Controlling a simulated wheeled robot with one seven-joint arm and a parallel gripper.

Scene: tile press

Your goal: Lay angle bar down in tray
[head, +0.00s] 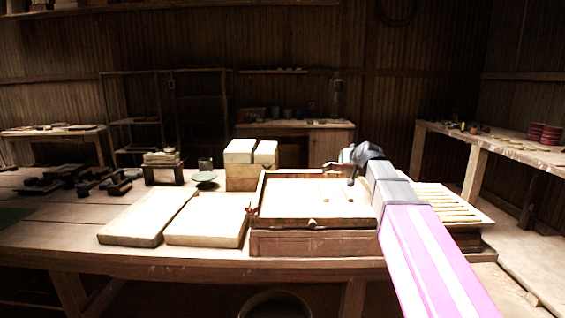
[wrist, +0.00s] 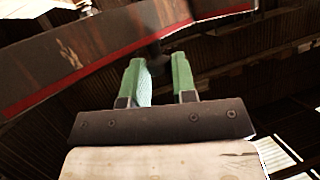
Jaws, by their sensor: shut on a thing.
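The tray (head: 312,222) is a shallow, pale wooden box with raised walls on the table. Two small marks or pieces show on its floor, too small to identify. My gripper (head: 339,169) is above the tray's back right part, coming in from the right. In the wrist view its two green fingers (wrist: 158,80) are parted around a small dark piece (wrist: 155,57), which I take as the angle bar. Most of the bar is hidden, and its tilt cannot be told. In the head view the gripper appears apart from the tray floor.
Two pale slabs (head: 148,218) lie left of the tray. Pale blocks (head: 239,151) stand behind it, near a small green dish (head: 204,176). A slatted rack (head: 458,205) is at the right. Dark tools (head: 70,178) lie at the far left.

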